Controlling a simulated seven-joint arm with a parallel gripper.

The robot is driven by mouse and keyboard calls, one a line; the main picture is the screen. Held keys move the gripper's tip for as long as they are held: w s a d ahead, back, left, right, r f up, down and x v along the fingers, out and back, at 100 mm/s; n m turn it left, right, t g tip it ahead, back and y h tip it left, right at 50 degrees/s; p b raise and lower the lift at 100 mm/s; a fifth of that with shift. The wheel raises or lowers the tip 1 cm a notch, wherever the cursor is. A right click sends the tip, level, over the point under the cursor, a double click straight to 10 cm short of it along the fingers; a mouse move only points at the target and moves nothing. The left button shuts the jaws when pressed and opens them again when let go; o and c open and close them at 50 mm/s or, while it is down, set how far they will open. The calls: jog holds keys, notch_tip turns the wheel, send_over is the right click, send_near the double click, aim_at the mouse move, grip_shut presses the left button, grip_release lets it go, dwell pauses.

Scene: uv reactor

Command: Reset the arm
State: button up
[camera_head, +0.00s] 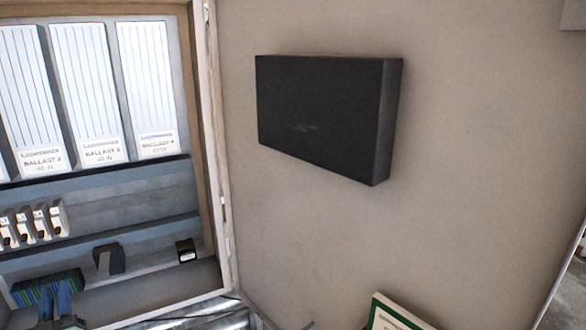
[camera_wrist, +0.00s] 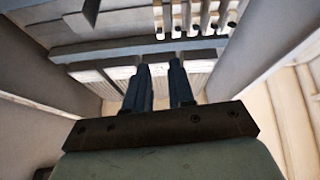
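My gripper (camera_head: 57,295) shows at the lower left of the head view, low in front of the cabinet (camera_head: 150,305). Only its blue-grey fingers and a little of its body are in that view. In the wrist view, my gripper (camera_wrist: 159,66) points into the cabinet with its two fingers apart. A gap shows between the fingers and I see nothing held in it. The rest of my arm is out of view.
The cabinet holds white ballasts (camera_head: 85,90), several small breakers (camera_head: 40,224), a blue-green striped block (camera_head: 30,288) and a small black device (camera_head: 186,250). A black box (camera_head: 320,115) is on the wall to the right. A green-edged frame (camera_head: 392,315) shows at the bottom.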

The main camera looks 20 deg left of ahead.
jog(key=w+d+f+n+h, duration=0.4)
jog(key=w+d+f+h, duration=0.25)
jog(key=f+h, duration=0.3)
jog(key=d+f+g+h, duration=0.35)
jog(key=d+f, duration=0.45)
jog(key=f, duration=0.3)
jog(key=d+f+n+g+h, duration=0.1)
jog(key=d+f+g+h, duration=0.1)
jog(key=d+f+g, duration=0.65)
jog(key=d+f+h, duration=0.3)
jog(key=d+f, duration=0.3)
jog(key=f, duration=0.8)
jog(key=d+f+m+g, duration=0.2)
jog(key=d+f, duration=0.3)
jog(key=d, duration=0.4)
jog(key=s+d+f+m+g, duration=0.1)
jog(key=d+f+m+g, duration=0.2)
jog(key=d+f, duration=0.35)
jog(key=d+f+m+g, duration=0.2)
jog(key=d+f, duration=0.1)
jog(key=d, duration=0.8)
jog(key=s+d+f+m+g, duration=0.2)
jog(key=s+d+f+m, duration=0.1)
jog(key=d, duration=0.8)
jog(key=s+d+f+m+g+y, duration=0.1)
jog(key=s+d+m, duration=0.4)
jog(key=d, duration=0.5)
jog(key=shift+d+f+g, duration=0.4)
jog(key=shift+f+g, duration=0.3)
jog(key=shift+f, duration=0.5)
